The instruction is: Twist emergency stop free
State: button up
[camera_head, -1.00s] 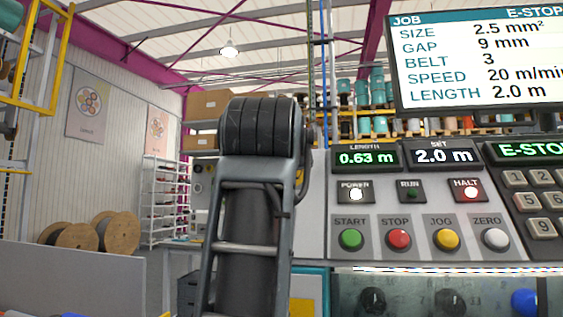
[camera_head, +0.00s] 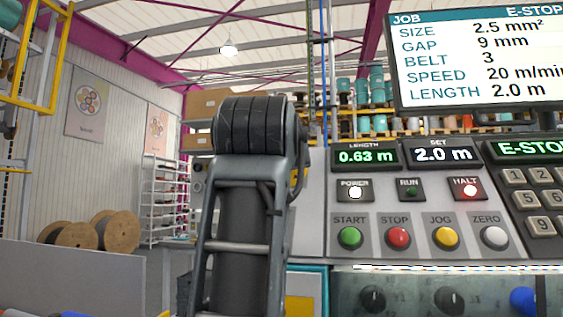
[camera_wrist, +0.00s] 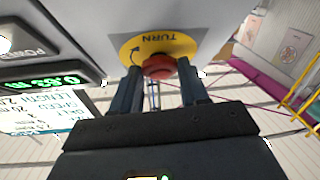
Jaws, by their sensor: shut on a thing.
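The emergency stop is a red round button (camera_wrist: 159,66) on a yellow disc (camera_wrist: 184,46) marked TURN with a curved arrow, seen in the wrist view. My gripper (camera_wrist: 158,70) has one dark finger on each side of the red button and is shut on it. The button's far side is hidden. In the head view my arm stands in front of the panel's left side, and neither the button nor the gripper shows there. The screen (camera_head: 480,60) has a cut-off E-STOP heading, and the HALT lamp (camera_head: 469,190) is lit red.
The control panel (camera_head: 375,163) right of my arm has START, STOP, JOG and ZERO buttons and a keypad (camera_head: 529,195). Below it is a window with dark knobs (camera_head: 450,299). A grey partition (camera_head: 75,275) and wooden reels (camera_head: 115,232) stand at left.

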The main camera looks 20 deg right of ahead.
jog(key=m+h, duration=0.1)
jog(key=m, duration=0.1)
jog(key=m+g+h, duration=0.1)
jog(key=m, duration=0.1)
jog(key=m+g+h+b, duration=0.1)
jog(key=m, duration=0.1)
jog(key=shift+w+a, duration=0.15)
jog(key=shift+a, duration=0.15)
jog(key=shift+w+a+m+g+h, duration=0.1)
jog(key=shift+m+g+h, duration=0.5)
jog(key=shift+m, duration=0.5)
jog(key=shift+w+m+g+h, duration=0.1)
jog(key=shift+m+g+h, duration=0.2)
jog(key=shift+m+g, duration=0.65)
jog(key=shift+m, duration=0.35)
jog(key=o, duration=1.1)
jog(key=shift+c, duration=0.2)
jog(key=b+v, duration=0.1)
jog(key=v, duration=0.6)
jog(key=shift+s+a+b, duration=0.25)
jog(key=shift+s+b, duration=0.05)
jog(key=shift+s, duration=0.05)
